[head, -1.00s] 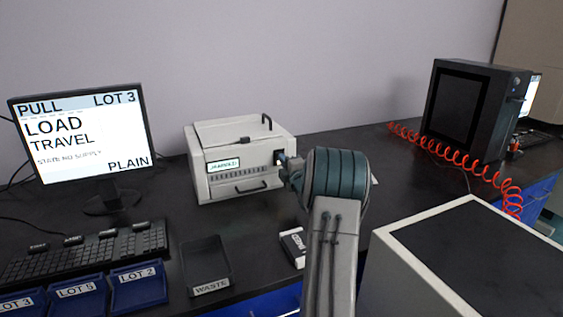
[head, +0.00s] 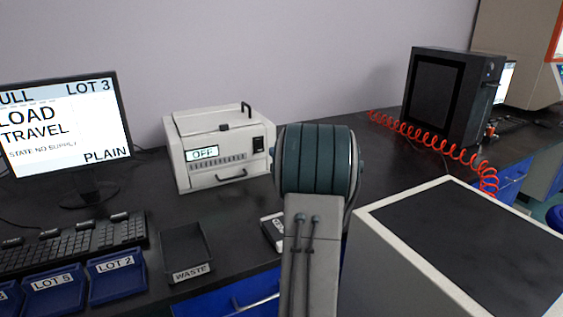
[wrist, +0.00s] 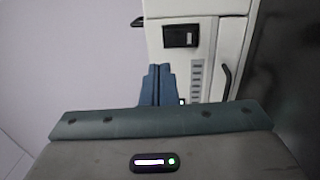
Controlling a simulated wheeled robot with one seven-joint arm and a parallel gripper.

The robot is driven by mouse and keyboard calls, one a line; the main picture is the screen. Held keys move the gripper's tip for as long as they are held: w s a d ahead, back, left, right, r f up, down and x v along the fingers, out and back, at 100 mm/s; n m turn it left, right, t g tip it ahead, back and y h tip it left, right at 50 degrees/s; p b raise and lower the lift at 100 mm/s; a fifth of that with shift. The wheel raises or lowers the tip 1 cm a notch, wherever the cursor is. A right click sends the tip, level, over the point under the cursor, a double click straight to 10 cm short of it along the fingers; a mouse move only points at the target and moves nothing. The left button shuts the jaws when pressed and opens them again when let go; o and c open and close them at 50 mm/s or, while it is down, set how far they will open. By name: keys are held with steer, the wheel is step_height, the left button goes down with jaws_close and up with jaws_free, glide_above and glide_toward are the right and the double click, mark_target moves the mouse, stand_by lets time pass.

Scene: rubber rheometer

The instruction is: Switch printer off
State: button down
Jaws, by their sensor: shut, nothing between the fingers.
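The printer (head: 222,172) is a white box on the black bench in the head view, left of my arm. Its small display (head: 202,153) reads "OFF". A black rocker switch (head: 258,144) sits at the right of its front face, uncovered. The wrist view shows the printer turned on its side (wrist: 218,90), with the dark switch (wrist: 181,36) near the top. My gripper (wrist: 158,72) shows in the wrist view with its blue fingers together and empty, below the switch in that picture. Whether it touches the printer cannot be told. In the head view my arm hides the gripper.
A monitor (head: 60,125), a keyboard (head: 70,246) and blue lot trays (head: 118,278) stand at the left. A black waste tray (head: 187,252) lies before the printer. A white-edged box (head: 380,225) is close at the right. A red coiled hose (head: 430,142) lies behind.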

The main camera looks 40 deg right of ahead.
steer(key=shift+r+v, duration=0.25)
steer(key=shift+v, duration=0.75)
steer(key=shift+r+v, duration=0.25)
steer(key=shift+v, duration=0.75)
steer(key=s+a+r+m+g+p, duration=0.1)
steer(key=a+r+m+g+p, duration=0.3)
steer(key=a, duration=0.5)
steer(key=a+r+m+g+p, duration=0.25)
steer(key=a+m+p, duration=0.2)
steer(key=a, duration=0.45)
steer(key=s+a+m+g+y+p, duration=0.5)
steer(key=s+a+g, duration=0.4)
steer(key=s+a, duration=1.2)
steer(key=shift+s+a+m+p, duration=0.25)
steer(key=shift+s+m+p, duration=0.3)
steer(key=shift+m+p, duration=0.3)
